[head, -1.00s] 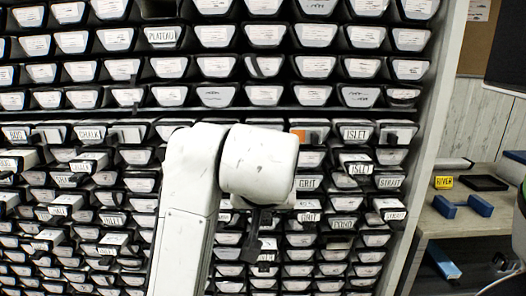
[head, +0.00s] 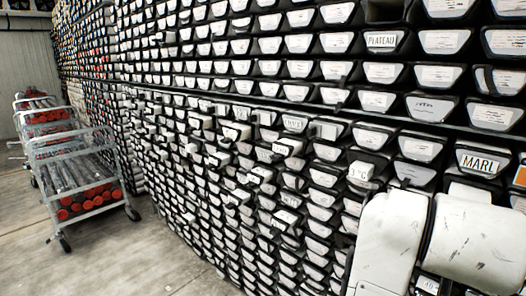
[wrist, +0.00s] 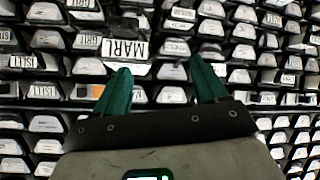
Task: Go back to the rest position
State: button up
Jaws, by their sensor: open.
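My gripper (wrist: 160,88) shows in the wrist view with its two green fingers spread apart and nothing between them. It faces the wall of core liners. A liner end labelled MARL (wrist: 125,48) lies just beyond the left finger in that view. The MARL liner also shows in the head view (head: 480,163) at the right, above my white arm. In the head view my arm fills the lower right corner, and the gripper's fingers are hidden or out of frame.
The rack of core liners (head: 290,130) runs from the right back to the far left. A cart (head: 85,175) loaded with red-ended tubes stands at the left, with another behind it. The concrete floor (head: 130,265) at the lower left is clear.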

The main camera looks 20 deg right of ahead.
jog(key=w+a+f+n+t+y, duration=0.1)
jog(key=a+f+n+y, duration=0.3)
jog(key=f, duration=0.9)
jog(key=a+f+n+y, duration=0.35)
jog(key=a+f, duration=0.35)
jog(key=f, duration=0.5)
jog(key=s+a+f+n+g+y, duration=0.1)
jog(key=s+a+f+n+y, duration=0.1)
jog(key=s+a+f, duration=0.5)
jog(key=s+d+f+g, duration=0.2)
jog(key=s+f+g, duration=0.2)
jog(key=s+f, duration=0.2)
jog(key=shift+s+d+f+m, duration=0.15)
jog(key=shift+s+d+m, duration=0.3)
jog(key=shift+s, duration=0.55)
